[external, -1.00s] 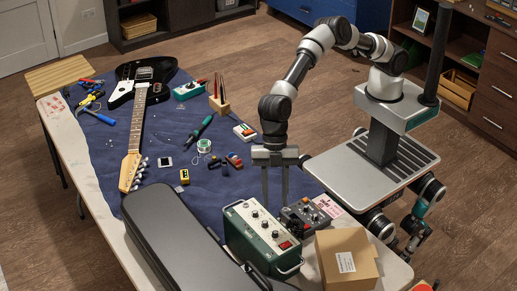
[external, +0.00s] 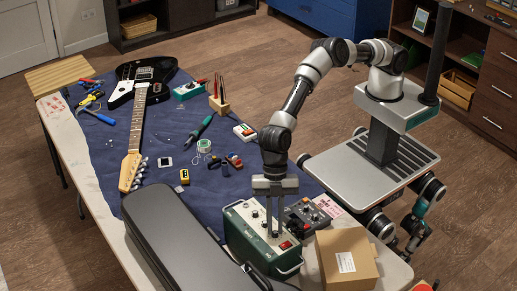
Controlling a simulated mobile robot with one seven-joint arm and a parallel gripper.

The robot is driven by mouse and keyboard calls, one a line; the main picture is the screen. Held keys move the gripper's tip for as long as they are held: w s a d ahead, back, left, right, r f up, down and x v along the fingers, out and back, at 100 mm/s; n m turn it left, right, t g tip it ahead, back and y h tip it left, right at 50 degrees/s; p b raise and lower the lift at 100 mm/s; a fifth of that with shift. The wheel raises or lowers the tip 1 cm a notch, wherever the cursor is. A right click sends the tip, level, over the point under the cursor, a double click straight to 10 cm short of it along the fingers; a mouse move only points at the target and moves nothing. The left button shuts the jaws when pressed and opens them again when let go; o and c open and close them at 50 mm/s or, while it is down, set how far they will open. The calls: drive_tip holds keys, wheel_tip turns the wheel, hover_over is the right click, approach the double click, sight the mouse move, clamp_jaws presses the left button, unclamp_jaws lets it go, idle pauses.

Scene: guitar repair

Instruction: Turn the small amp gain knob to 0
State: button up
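The small amp (external: 243,238) is a dark green box with a pale control panel, at the near end of the table. Several small knobs sit on the panel, with a red switch (external: 285,245) near its right end. Labels and knob pointers are too small to read, so I cannot tell which knob is gain. My gripper (external: 273,234) points straight down over the panel, its fingertips at the knob nearest the red switch. The fingers are close together with a narrow gap. The tips hide that knob, and I cannot tell whether they touch it.
A dark pedal with knobs (external: 305,217) stands close to the amp's right. A long black case (external: 180,238) lies left of the amp. A guitar (external: 142,92) and tools lie farther back on the blue mat.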

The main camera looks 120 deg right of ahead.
clamp_jaws()
drive_tip(key=shift+w+f+n+g+b, duration=0.15)
drive_tip(key=shift+f+n+g+b, duration=0.15)
drive_tip(key=shift+n+b, duration=0.45)
drive_tip(key=shift+d+r+n+g+y+b, duration=0.1)
drive_tip(key=shift+r+n+g+y+b, duration=0.25)
drive_tip(key=shift+n, duration=0.5)
drive_tip(key=o, duration=0.7)
unclamp_jaws()
drive_tip(key=v, duration=1.7)
drive_tip(key=shift+r, duration=0.2)
